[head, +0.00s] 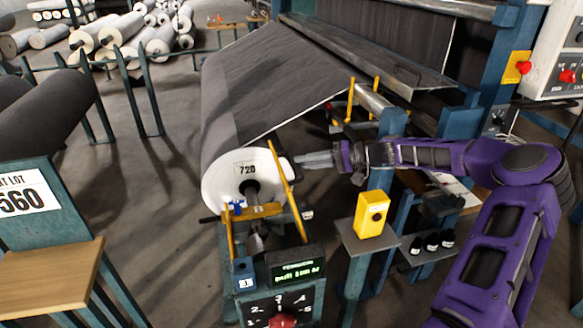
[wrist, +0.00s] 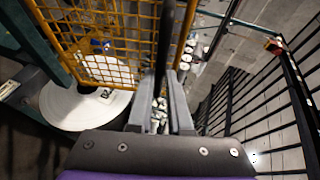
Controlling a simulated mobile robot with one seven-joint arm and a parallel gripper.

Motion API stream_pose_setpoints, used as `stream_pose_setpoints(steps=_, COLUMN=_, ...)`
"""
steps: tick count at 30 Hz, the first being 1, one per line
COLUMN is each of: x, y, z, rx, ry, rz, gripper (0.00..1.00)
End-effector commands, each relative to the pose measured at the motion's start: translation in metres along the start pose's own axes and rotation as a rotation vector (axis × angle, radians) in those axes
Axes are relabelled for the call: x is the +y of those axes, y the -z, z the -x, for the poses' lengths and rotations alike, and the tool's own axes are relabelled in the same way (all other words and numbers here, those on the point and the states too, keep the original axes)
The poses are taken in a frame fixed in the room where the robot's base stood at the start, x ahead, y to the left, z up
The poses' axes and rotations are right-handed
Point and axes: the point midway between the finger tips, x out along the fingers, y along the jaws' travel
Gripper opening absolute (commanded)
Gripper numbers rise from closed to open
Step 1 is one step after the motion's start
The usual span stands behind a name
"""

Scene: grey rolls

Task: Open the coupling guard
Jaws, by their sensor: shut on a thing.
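The coupling guard is a yellow frame with wire mesh. In the head view the guard (head: 284,185) shows nearly edge-on as a thin slanting yellow bar in front of the white roll end (head: 226,181) marked 720. In the wrist view its mesh (wrist: 112,42) fills the upper left, with the white roll end (wrist: 72,108) below and behind it. My gripper (head: 299,160) reaches in from the right to the upper part of the guard. In the wrist view my gripper (wrist: 164,95) is shut on a dark upright bar (wrist: 165,45) beside the mesh, apparently the guard's handle.
A control box (head: 295,272) with a green display and red knob stands below the guard. A yellow box (head: 371,214) sits on a small stand to the right. Dark fabric (head: 275,80) runs up behind the roll. Open floor (head: 170,215) lies to the left.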

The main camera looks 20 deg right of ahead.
Motion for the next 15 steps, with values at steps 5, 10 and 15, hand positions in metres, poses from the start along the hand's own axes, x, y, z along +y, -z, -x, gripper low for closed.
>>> stream_pose_setpoints(steps=5, x=0.022, y=0.002, z=0.012, rx=0.000, ry=0.050, rz=-0.038, gripper=0.00)
stream_pose_setpoints(steps=10, x=0.025, y=0.004, z=0.017, rx=-0.002, ry=0.084, rz=-0.053, gripper=0.00)
stream_pose_setpoints(steps=15, x=0.025, y=0.004, z=0.018, rx=-0.004, ry=0.096, rz=-0.058, gripper=0.00)
